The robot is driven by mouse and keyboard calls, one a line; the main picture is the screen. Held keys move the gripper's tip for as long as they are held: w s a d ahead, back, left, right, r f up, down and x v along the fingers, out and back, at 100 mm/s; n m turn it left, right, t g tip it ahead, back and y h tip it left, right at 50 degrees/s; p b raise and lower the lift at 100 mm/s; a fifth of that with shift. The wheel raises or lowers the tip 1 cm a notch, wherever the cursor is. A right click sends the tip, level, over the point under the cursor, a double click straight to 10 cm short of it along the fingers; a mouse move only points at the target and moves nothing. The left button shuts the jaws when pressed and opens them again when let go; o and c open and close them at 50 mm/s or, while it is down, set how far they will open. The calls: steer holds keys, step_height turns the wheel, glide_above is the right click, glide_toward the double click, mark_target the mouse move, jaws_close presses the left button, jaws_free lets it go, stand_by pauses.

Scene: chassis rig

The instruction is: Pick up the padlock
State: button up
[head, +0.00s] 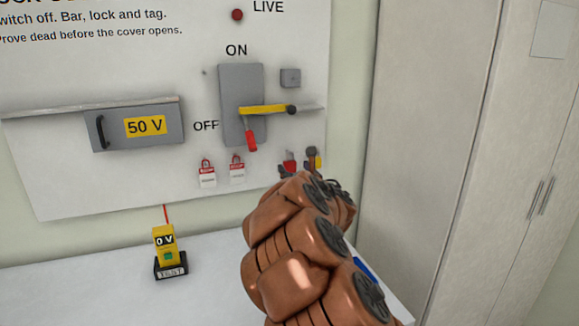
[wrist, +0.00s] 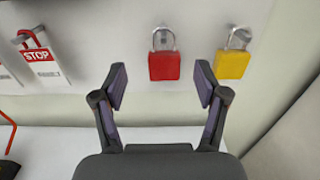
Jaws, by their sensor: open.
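A red padlock (wrist: 164,66) with a silver shackle hangs on the white board in the wrist view. A yellow padlock (wrist: 232,65) hangs to its right. My gripper (wrist: 161,84) is open and empty, its two fingers spread apart. The red padlock shows ahead of the gap between the fingertips, and the yellow one lies outside the right finger. I cannot tell the exact distance to the red padlock. In the head view, the red padlock (head: 289,166) shows small and partly covered beyond my arm, which hides most of the gripper.
Red-and-white tags (head: 207,174) hang left of the padlocks; one reading STOP (wrist: 38,57) is left of my gripper. Above are a switch box (head: 238,85) with a yellow bar (head: 263,109) and red handle (head: 251,140). A yellow meter (head: 164,245) stands on the white bench (head: 105,285).

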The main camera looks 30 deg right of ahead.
mark_target(290, 161)
steer(key=shift+d+r+p+x, duration=0.15)
steer(key=shift+p+x, duration=0.3)
steer(key=shift+x, duration=0.45)
steer(key=shift+d+r+p+x, duration=0.15)
steer(key=shift+p+x, duration=0.3)
steer(key=shift+x, duration=1.5)
steer(key=shift+f, duration=0.1)
steer(key=c, duration=1.3)
